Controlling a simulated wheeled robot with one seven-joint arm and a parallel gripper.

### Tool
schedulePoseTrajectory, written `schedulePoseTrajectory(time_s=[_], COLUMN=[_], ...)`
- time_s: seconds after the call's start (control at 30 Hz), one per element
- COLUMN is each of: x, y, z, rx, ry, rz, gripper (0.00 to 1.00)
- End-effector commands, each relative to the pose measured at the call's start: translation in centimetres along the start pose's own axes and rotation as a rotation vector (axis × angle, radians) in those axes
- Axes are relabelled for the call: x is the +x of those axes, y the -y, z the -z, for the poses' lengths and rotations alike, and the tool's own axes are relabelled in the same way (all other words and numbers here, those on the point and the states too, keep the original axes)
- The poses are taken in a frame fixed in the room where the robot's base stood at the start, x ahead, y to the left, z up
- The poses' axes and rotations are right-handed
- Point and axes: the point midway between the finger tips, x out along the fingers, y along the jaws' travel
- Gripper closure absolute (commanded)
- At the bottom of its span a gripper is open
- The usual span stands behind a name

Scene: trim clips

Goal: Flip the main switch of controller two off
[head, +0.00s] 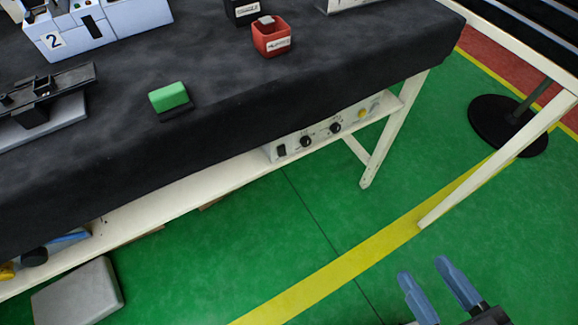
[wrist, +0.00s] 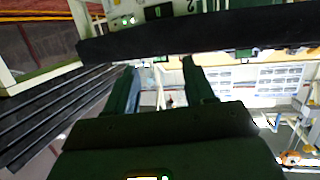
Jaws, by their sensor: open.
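A pale blue box marked 2 (head: 72,37) stands at the upper left of the head view, on the dark-covered table. A small black slot or switch (head: 93,27) shows on its front. A cream control panel (head: 320,132) sits below the tabletop edge, with a black rocker-like switch (head: 282,150), dark knobs and a yellow button; I can read no number on it. The switch positions are too small to tell. My gripper (head: 428,275) is open and empty over the green floor at the lower right, apart from both units. Its two fingers also show in the wrist view (wrist: 160,72).
The table (head: 330,82) has a black cover and a pale leg at the right. A green-topped block (head: 169,96), a red bin (head: 271,37) and a black fixture (head: 45,95) stand on it. A grey box (head: 78,292) lies below. Open floor surrounds my gripper.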

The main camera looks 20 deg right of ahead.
Motion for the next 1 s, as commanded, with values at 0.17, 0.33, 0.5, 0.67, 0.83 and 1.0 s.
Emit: schedulePoseTrajectory(time_s=[0.17, 0.33, 0.5, 0.67, 0.83, 1.0], x=[6.4, 12.2, 17.9, 22.1, 24.5, 25.1], y=[0.6, 1.6, 3.1, 4.6, 5.6, 6.0], z=[-4.7, -7.4, -9.1, -9.8, -9.9, -9.7], rx=[-0.01, -0.018, -0.024, -0.028, -0.03, -0.031], ry=[-0.024, -0.044, -0.064, -0.079, -0.088, -0.089], rz=[0.041, 0.084, 0.134, 0.176, 0.205, 0.214], gripper=[0.64, 0.8, 0.97, 1.0, 1.0, 1.0])
